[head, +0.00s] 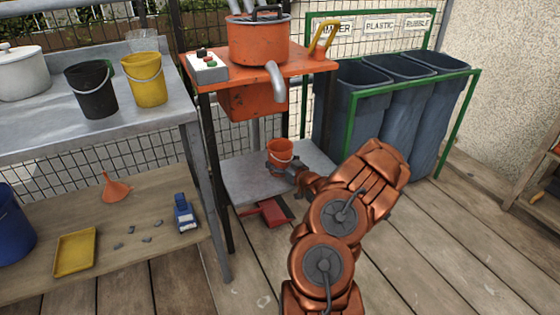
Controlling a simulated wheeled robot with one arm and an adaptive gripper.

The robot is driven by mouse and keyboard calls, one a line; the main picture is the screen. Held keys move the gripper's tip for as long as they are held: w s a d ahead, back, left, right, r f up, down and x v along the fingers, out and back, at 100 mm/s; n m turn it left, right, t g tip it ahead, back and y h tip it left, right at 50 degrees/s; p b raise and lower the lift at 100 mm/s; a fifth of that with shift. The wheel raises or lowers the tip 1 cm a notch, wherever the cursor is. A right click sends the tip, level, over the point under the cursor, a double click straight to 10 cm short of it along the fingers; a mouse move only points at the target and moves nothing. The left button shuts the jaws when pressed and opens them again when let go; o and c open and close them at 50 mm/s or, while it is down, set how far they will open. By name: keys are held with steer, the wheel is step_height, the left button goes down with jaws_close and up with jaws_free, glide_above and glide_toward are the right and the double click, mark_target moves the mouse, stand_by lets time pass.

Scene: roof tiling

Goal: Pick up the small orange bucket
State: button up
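The small orange bucket (280,149) is upright over the grey lower shelf (243,178) of the orange machine stand. A pale handle hangs across its front. My gripper (283,167) is at the bucket's lower front right, at the end of my copper arm. The fingers are small and dark here, partly hidden by the bucket and my wrist. I cannot tell whether they are closed on the bucket, or whether its base rests on the shelf.
The orange machine (258,40) with its spout (275,82) is above the bucket. A stand leg (214,170) is to its left. Grey bins (362,78) in a green frame stand to the right. A red object (268,212) lies below the shelf. Floor at right is clear.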

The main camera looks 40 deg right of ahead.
steer(key=c, duration=0.9)
steer(key=shift+r, duration=0.1)
